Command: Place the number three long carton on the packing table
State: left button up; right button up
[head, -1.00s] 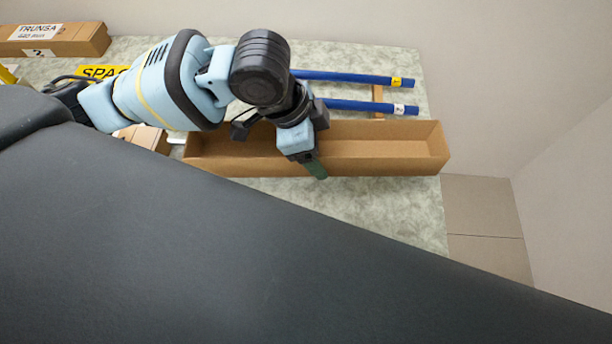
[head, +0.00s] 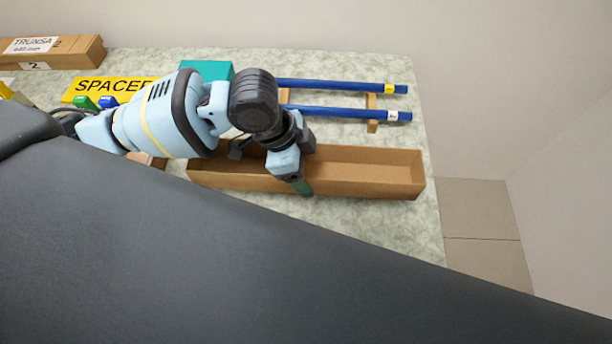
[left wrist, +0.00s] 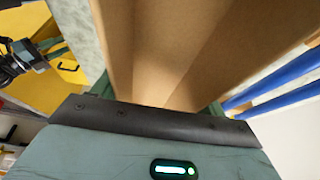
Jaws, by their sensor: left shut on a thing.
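A long, open, empty brown carton (head: 375,186) lies level over the pale green packing table (head: 385,220); it also fills the upper middle of the left wrist view (left wrist: 150,50). No number shows on it. My left gripper (head: 300,182) is shut on its near long wall, a little right of the middle, with a green finger outside the wall. I cannot tell whether the carton's base touches the table. My left arm hides part of its left half. A dark gripper with greenish fingers, probably my right (left wrist: 28,58), shows partly in the left wrist view; its opening is unclear.
Two blue rods (head: 345,112) with yellow and white tags lie on wooden rests (head: 371,122) behind the carton. A teal block (head: 207,69), a yellow SPACER sign (head: 105,88) and a carton marked 2 (head: 75,52) are further left. The table ends at right, by tiled floor (head: 483,208).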

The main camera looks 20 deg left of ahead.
pick_arm(q)
notch_tip(320, 180, down, 5)
jog(key=shift+r+b, duration=0.1)
jog(key=shift+b, duration=0.25)
pick_arm(e)
jog(key=shift+s+a+f, duration=0.1)
jog(key=shift+s+f, duration=0.2)
jog(key=shift+f, duration=0.1)
pick_arm(q)
jog(key=shift+f, duration=0.2)
pick_arm(e)
jog(key=shift+s, duration=0.15)
pick_arm(q)
jog(key=o, duration=1)
jog(key=shift+r, duration=0.1)
